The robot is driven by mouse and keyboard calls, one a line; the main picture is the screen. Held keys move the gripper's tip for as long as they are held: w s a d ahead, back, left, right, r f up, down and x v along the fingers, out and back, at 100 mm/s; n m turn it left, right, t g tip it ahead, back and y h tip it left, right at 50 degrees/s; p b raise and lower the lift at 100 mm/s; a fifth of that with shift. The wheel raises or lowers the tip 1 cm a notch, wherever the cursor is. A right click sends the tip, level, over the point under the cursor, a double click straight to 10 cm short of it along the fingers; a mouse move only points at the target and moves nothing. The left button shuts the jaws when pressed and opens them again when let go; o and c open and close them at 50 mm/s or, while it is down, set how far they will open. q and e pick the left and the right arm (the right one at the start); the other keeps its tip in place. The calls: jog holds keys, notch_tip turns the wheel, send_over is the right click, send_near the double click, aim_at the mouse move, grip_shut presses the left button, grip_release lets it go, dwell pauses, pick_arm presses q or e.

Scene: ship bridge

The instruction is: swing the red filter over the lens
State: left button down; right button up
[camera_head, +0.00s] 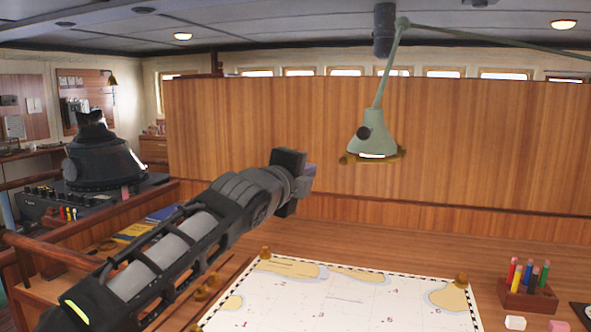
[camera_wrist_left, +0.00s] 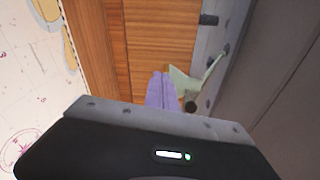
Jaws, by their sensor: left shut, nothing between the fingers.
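The pale green lamp (camera_head: 372,135) hangs on a jointed arm over the chart table, its lit white lens (camera_head: 372,155) facing down. A brass-coloured rim or flap (camera_head: 394,155) shows around its lower edge. I cannot make out a red filter as such. A dark round knob (camera_head: 363,132) sits on the lamp's side. My left gripper (camera_head: 311,170) is left of the lamp and a little lower, apart from it. Its purple fingers (camera_wrist_left: 160,90) are shut and empty; the lamp (camera_wrist_left: 183,82) shows just beyond them in the left wrist view. My right gripper is not in view.
A pen holder (camera_head: 528,293) and a white block (camera_head: 515,322) stand at the right. A wooden panel (camera_head: 260,130) rises behind the lamp. The space between gripper and lamp looks free.

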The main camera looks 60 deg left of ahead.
pick_arm(q)
jog(key=shift+s+a, duration=0.7)
jog(key=shift+a, duration=0.25)
jog(key=shift+r, duration=0.1)
